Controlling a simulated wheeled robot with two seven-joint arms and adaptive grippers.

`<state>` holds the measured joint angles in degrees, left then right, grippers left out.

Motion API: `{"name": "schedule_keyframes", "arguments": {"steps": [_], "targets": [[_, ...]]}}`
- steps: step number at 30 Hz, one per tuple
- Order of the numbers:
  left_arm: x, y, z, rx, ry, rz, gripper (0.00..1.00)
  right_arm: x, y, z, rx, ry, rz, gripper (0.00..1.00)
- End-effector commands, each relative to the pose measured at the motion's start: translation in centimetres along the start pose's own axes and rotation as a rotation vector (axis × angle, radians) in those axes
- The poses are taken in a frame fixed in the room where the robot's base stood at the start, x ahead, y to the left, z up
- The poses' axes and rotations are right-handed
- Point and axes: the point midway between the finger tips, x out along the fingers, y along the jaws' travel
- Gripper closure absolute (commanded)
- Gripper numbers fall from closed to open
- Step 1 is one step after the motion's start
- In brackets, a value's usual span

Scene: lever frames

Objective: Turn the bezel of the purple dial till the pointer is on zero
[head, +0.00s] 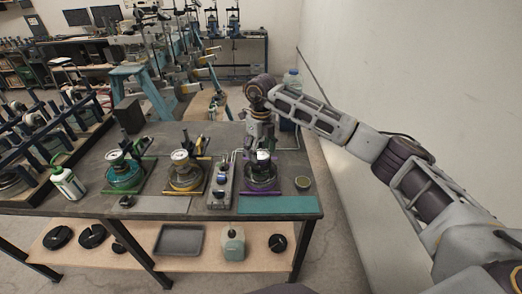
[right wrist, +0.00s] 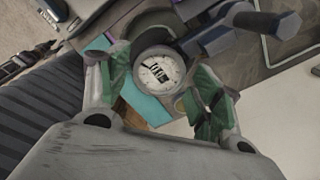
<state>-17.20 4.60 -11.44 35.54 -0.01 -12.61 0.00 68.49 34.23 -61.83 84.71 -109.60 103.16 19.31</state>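The purple dial (head: 263,156) stands on a purple-edged base at the right part of the bench, partly hidden under my right gripper. In the right wrist view a white dial face (right wrist: 158,71) with a grey rim and dark marks lies between my fingers; the pointer's reading is too small to tell. My right gripper (head: 262,143) comes down from above over the dial. In the right wrist view its green-padded fingers (right wrist: 160,78) stand apart on either side of the dial, with no clear grip on the bezel. My left gripper is not in view.
A teal-based dial stand (head: 122,172) and a yellow-based one (head: 185,175) stand to the left. A narrow grey stand (head: 220,186) is close beside the purple one. A teal mat (head: 278,205) lies in front.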

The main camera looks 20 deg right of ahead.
Motion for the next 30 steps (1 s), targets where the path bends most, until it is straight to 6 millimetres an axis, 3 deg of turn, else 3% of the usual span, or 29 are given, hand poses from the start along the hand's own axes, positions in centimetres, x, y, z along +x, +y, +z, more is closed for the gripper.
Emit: {"name": "schedule_keyframes", "arguments": {"steps": [17, 30], "targets": [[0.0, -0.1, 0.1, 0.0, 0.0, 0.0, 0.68, -0.8, 0.0, 0.0, 0.0, -0.001, 0.001, 0.27], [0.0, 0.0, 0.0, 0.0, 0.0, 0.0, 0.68, -6.4, 0.0, 0.1, 0.0, -0.002, 0.0, 0.27]]}}
